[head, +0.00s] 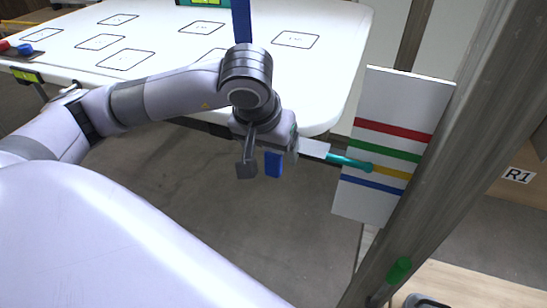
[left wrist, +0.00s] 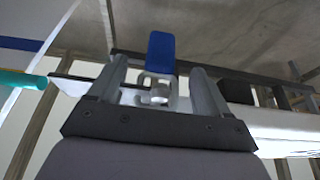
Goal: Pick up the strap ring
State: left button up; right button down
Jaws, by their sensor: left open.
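My left gripper (head: 261,165) hangs below my left wrist, in front of the white table's near edge. It is open. In the left wrist view, its two grey fingers (left wrist: 159,90) stand apart. A pale grey ring-like piece (left wrist: 158,77) shows between them, with a blue tab (left wrist: 160,52) beyond it; this looks like the strap ring. The blue tab also shows in the head view (head: 273,163), beside a dark grey fingertip. I cannot tell whether the fingers touch the ring. My right gripper is not in view.
A white table (head: 300,75) with outlined marks lies behind. A teal pointer (head: 350,162) ends at the yellow stripe of a striped board (head: 375,110). A grey post (head: 440,130) and a green-knobbed handle (head: 398,271) stand at right. Floor below the gripper is clear.

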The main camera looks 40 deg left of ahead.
pick_arm(q)
jog(key=shift+w+f, duration=0.15)
jog(key=shift+f, duration=0.4)
jog(key=shift+w, duration=0.1)
jog(key=c, duration=1.2)
